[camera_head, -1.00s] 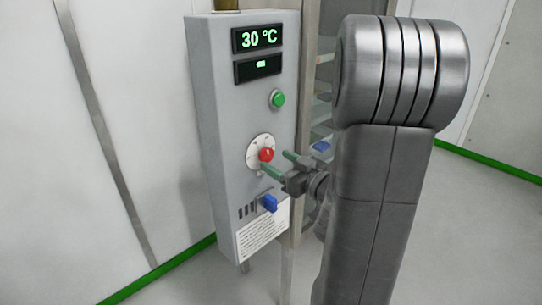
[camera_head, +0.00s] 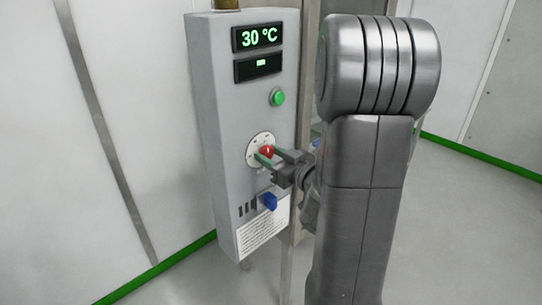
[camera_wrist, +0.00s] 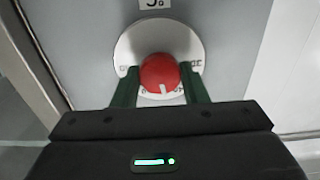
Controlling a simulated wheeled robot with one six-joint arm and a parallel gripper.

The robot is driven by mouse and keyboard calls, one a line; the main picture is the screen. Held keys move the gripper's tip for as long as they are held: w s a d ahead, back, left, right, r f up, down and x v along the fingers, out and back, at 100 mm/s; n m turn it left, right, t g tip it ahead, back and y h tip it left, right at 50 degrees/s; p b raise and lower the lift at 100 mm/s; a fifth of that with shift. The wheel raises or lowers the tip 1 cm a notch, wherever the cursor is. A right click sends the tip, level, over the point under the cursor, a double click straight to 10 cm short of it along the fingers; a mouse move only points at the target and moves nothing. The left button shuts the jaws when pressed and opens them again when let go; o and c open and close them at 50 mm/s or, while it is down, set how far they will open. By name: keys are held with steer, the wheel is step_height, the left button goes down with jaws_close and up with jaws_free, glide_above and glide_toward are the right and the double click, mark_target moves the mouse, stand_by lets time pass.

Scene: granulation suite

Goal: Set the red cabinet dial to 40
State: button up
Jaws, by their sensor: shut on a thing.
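The red dial (camera_head: 267,151) sits on a round white scale plate (camera_head: 256,142) on the front of the grey cabinet (camera_head: 226,120). The upper display (camera_head: 257,38) reads 30 °C. My gripper (camera_head: 268,157) is at the dial, with its green fingers on either side of it. In the wrist view the red dial (camera_wrist: 160,73) lies between the two fingers of my gripper (camera_wrist: 160,88), which is shut on it. A white mark on the dial points toward the bottom of that picture. The fingers hide part of the scale, and its numbers are too small to read.
A green button (camera_head: 277,97) sits above the dial. A blue switch (camera_head: 269,202) sits just below my gripper, beside dark slots and above a printed label (camera_head: 262,228). A second, smaller display (camera_head: 257,67) lies under the upper one. Open floor lies to the right.

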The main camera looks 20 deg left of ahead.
steer(key=shift+f+n+b, duration=0.25)
steer(key=shift+n+b, duration=0.65)
steer(key=shift+b, duration=0.95)
steer(key=shift+n+b, duration=0.7)
steer(key=shift+b, duration=0.2)
steer(key=shift+r+n+b, duration=0.25)
steer(key=shift+n+b, duration=0.15)
steer(key=o, duration=1)
steer(key=shift+c, duration=0.2)
steer(key=shift+d, duration=0.1)
steer(key=v, duration=1.3)
steer(key=shift+s+d+b, duration=0.15)
steer(key=shift+d+b, duration=0.1)
steer(key=shift+b, duration=0.05)
